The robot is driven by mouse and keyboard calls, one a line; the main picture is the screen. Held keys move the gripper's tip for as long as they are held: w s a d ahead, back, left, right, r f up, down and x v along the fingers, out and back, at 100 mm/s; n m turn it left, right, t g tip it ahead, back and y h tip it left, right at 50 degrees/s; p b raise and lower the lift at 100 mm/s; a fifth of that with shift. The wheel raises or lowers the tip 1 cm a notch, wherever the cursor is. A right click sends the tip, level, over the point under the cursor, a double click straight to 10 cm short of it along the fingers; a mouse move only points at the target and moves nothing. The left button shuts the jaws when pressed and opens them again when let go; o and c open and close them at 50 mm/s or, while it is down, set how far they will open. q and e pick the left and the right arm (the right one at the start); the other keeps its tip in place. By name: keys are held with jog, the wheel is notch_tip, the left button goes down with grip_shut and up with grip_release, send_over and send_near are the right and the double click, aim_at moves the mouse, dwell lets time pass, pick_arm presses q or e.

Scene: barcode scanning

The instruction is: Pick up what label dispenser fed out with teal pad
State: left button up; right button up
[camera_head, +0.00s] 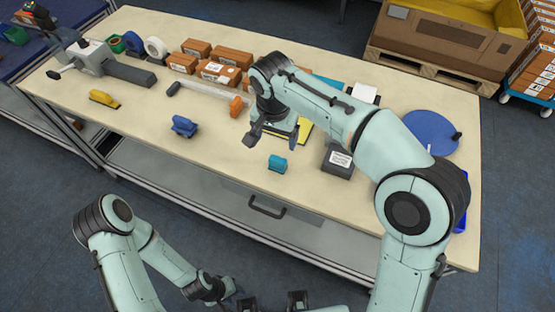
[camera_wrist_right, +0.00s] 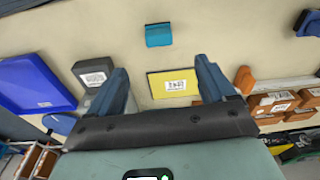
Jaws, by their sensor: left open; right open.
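The teal pad (camera_head: 277,163) stands on the table near its front edge; it also shows at the top of the right wrist view (camera_wrist_right: 159,35). A dark grey block (camera_head: 339,162) with a white printed label on top, which looks like the label dispenser, is right of the pad; the wrist view shows it at left (camera_wrist_right: 95,72). My right gripper (camera_head: 271,137) is open and empty above the table, behind the teal pad. A yellow plate with a barcode label (camera_wrist_right: 173,83) lies below, between its fingers in the wrist view. My left gripper (camera_head: 222,290) is open, low in front of the table.
A blue pad (camera_head: 184,127) and a yellow pad (camera_head: 104,98) stand left on the table. Brown boxes (camera_head: 221,73) and tape rolls (camera_head: 155,48) are at the back. A blue disc (camera_head: 430,131) and blue tray (camera_wrist_right: 35,84) lie right. The front middle is mostly clear.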

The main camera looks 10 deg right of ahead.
jog(key=b, duration=0.1)
send_over(277, 159)
jog(key=s, duration=0.1)
jog(key=shift+m, duration=0.4)
jog(key=f, duration=0.6)
jog(key=shift+s+a+f, duration=0.2)
jog(key=shift+a+f, duration=0.05)
jog(key=shift+f, duration=0.1)
jog(key=f, duration=0.2)
jog(key=w+f, duration=0.1)
jog(key=f, duration=0.3)
jog(key=shift+w+d+f, duration=0.2)
jog(key=shift+d, duration=0.2)
jog(key=c, duration=1.1)
notch_tip(277, 159, up, 20)
jog(key=p, duration=0.3)
jog(key=shift+c, duration=0.3)
pick_arm(q)
jog(key=w+r, duration=0.2)
jog(key=r, duration=0.1)
jog(key=shift+r, duration=0.1)
pick_arm(e)
jog(key=shift+r, duration=0.1)
